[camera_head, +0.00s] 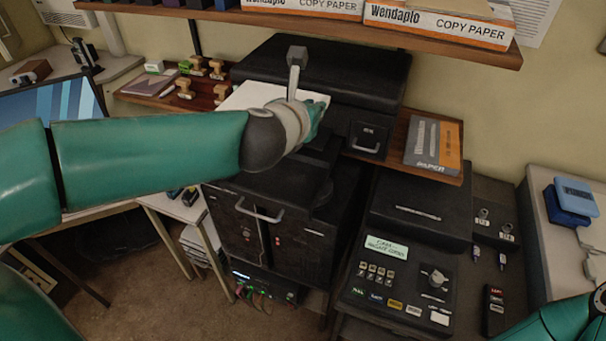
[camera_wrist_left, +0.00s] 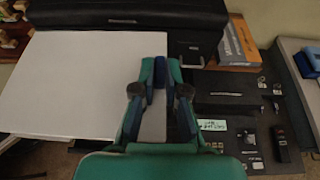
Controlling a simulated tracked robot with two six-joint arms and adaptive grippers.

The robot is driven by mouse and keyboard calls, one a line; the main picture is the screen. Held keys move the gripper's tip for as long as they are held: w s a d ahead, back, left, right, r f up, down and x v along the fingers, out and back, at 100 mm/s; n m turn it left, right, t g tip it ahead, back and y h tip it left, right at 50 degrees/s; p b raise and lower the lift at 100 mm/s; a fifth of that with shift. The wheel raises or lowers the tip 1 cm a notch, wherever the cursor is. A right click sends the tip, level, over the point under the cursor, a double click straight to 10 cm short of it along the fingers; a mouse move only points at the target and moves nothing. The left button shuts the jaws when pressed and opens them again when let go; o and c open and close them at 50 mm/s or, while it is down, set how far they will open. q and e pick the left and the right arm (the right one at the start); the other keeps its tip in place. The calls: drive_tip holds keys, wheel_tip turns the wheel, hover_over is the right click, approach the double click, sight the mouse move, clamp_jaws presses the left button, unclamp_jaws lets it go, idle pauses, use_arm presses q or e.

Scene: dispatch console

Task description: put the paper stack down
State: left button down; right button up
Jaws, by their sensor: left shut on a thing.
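The white paper stack (camera_head: 248,95) is in front of the big black machine, partly hidden behind my left wrist in the head view. In the left wrist view the paper stack (camera_wrist_left: 75,85) lies flat and fills the left half. My left gripper (camera_head: 316,118) is shut on the stack's right edge, and its fingers (camera_wrist_left: 160,85) pinch that edge in the wrist view. I cannot tell whether the stack touches anything below. My right gripper is out of view; only part of my right arm shows at the lower right of the head view.
The black machine (camera_head: 325,65) stands behind the stack. A wooden shelf holds stamps (camera_head: 185,88) at left and a grey-orange paper pack (camera_head: 433,143) at right. Copy paper boxes (camera_head: 440,25) sit on the shelf above. A control console (camera_head: 400,285) stands at lower right.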

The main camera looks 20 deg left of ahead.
use_arm(q)
drive_tip(key=b, duration=0.5)
hover_over(312, 195)
wheel_tip(312, 195, down, 13)
drive_tip(key=shift+w+f+b, duration=0.15)
drive_tip(key=shift+f+b, duration=0.5)
drive_tip(key=shift+f, duration=2.1)
drive_tip(key=shift+f+b, duration=0.5)
drive_tip(key=shift+b, duration=0.4)
drive_tip(key=shift+f, duration=0.1)
drive_tip(key=c, duration=1.2)
unclamp_jaws()
drive_tip(key=shift+f, duration=0.15)
